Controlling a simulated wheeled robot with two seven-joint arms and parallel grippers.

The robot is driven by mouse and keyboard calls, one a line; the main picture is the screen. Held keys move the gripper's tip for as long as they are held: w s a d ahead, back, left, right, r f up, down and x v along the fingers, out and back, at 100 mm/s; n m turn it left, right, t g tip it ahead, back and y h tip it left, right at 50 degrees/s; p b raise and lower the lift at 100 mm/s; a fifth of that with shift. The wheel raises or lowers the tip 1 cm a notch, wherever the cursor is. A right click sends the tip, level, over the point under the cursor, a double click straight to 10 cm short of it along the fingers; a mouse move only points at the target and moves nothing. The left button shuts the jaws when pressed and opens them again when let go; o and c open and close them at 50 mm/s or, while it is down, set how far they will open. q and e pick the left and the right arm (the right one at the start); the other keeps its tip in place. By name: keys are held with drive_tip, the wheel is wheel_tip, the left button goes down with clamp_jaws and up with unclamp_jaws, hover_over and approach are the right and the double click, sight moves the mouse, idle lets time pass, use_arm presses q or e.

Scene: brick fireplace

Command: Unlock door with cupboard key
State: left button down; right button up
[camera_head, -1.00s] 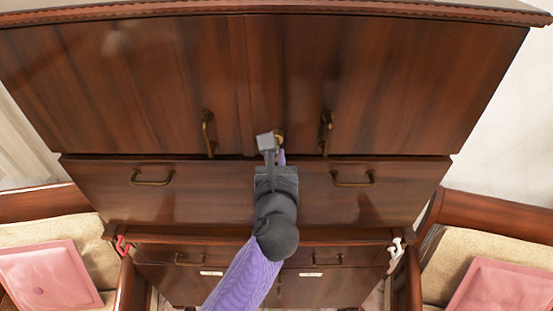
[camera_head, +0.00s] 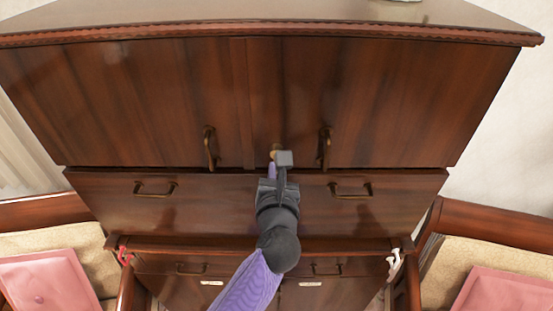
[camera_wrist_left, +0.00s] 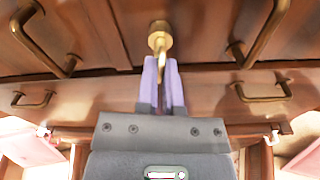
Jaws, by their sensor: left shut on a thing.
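The dark wooden cupboard (camera_head: 400,95) fills the head view, with two upper doors and a brass handle on each. The brass cupboard key (camera_wrist_left: 160,38) is at the fingertips of my left gripper (camera_wrist_left: 163,65). Its brass also shows in the head view (camera_head: 275,150), against the door front between the two handles. My left gripper is shut on the key, with its purple fingers pointing at the door. The lock and the key's far end are hidden, so I cannot tell how deep it sits. Both doors look closed. My right gripper is not in view.
The left door handle (camera_head: 209,147) and right door handle (camera_head: 324,147) stick out on either side of my gripper. A wide drawer (camera_head: 400,190) with two handles lies below the doors. Chairs with pink cushions (camera_head: 48,280) stand at both lower sides.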

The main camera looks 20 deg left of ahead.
use_arm(q)
drive_tip(key=shift+m+p, duration=0.9)
drive_tip(key=shift+m, duration=0.2)
drive_tip(key=shift+m+y+p, duration=0.3)
drive_tip(key=shift+m+p, duration=0.5)
drive_tip(key=shift+m, duration=0.4)
